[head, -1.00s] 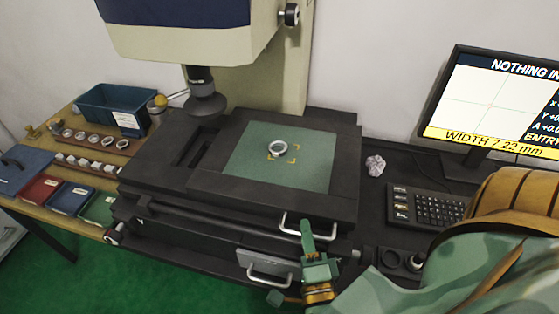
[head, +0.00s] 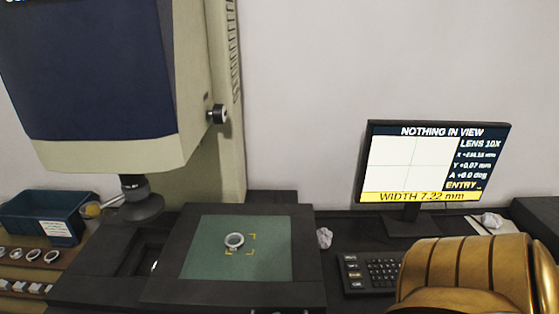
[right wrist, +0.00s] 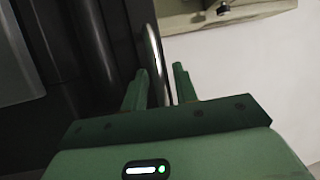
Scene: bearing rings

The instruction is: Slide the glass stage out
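The glass stage is a green glass plate (head: 205,265) in a dark frame, in the lower middle of the head view. A metal ring (head: 234,241) lies on the glass, touching yellow corner marks. The stage sits to the right of the dark lens (head: 140,205). In the right wrist view my right gripper (right wrist: 162,78) has its two green fingers apart, with a metal bar handle (right wrist: 154,50) running between them. I cannot tell whether either finger touches the bar. The head view does not show my right gripper, and my left gripper is in neither view.
A monitor (head: 437,128) reads "NOTHING IN VIEW". A blue bin (head: 45,215) and racks of rings (head: 32,256) stand at left. The column (head: 224,100) rises behind.

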